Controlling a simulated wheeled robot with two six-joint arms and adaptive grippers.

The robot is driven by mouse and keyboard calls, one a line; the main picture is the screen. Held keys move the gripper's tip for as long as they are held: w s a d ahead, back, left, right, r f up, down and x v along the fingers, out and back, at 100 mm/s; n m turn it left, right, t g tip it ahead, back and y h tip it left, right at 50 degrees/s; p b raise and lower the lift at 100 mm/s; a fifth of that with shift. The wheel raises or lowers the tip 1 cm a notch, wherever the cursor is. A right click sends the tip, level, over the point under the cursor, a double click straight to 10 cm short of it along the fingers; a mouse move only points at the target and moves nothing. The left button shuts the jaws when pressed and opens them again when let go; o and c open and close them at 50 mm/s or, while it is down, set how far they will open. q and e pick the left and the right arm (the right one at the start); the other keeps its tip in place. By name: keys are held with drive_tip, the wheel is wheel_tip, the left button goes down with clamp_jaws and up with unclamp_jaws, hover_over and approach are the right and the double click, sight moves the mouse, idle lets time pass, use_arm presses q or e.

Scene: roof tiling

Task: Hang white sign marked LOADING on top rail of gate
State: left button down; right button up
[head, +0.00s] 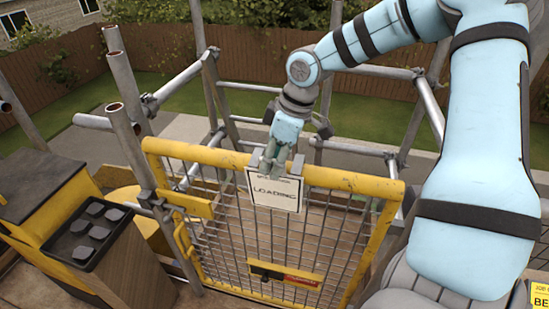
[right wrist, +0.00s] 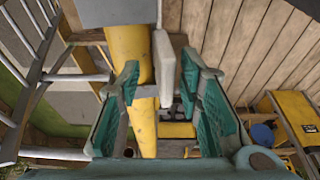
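The white sign marked LOADING (head: 274,192) hangs at the top rail (head: 345,179) of the yellow mesh gate, face outward and about level. Grey clips show at its top edge. My right gripper (head: 276,156) is just above the sign, pointing down. In the right wrist view its teal-padded fingers (right wrist: 160,105) are spread apart. The yellow rail (right wrist: 128,45) and the sign, seen nearly edge-on (right wrist: 165,65), lie between them, with gaps showing at the pads. My left gripper is not in view.
Scaffold tubes (head: 122,130) stand left of the gate and more rails run behind it. A yellow and dark cabinet with a black tray (head: 90,232) is at the left. A yellow notice (head: 540,295) shows at the lower right corner. Lawn and a fence lie beyond.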

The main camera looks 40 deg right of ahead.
drive_tip(key=shift+d+r, duration=0.1)
drive_tip(key=shift+r, duration=0.3)
drive_tip(key=v, duration=1.1)
